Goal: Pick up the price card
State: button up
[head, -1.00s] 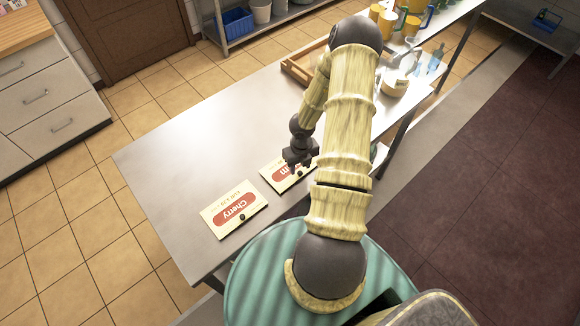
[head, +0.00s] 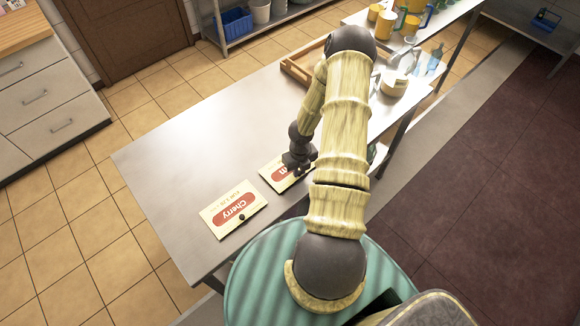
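A cream price card with a red oval reading "Cherry" (head: 233,208) lies on the steel table (head: 185,165), near its front end, with a small dark knob at its lower edge. A second, similar price card (head: 273,173) lies just beyond it to the right. Its red label is partly hidden, with only a final "m" showing. My gripper (head: 296,166) is over the right part of this second card, pointing down. The fingers are small and dark here, so I cannot tell whether they are open or touching the card.
A wooden tray (head: 295,68) and a pale labelled container (head: 394,84) stand farther along the table, with a bluish bottle (head: 436,60) near the container. Yellow cups (head: 384,25) stand at the far end. The table's left part is clear.

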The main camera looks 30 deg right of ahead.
notch_tip(320, 180, up, 10)
jog(key=p, duration=0.1)
dwell(0.6)
dwell(0.4)
notch_tip(320, 180, up, 5)
jog(key=p, duration=0.6)
dwell(0.5)
dwell(0.5)
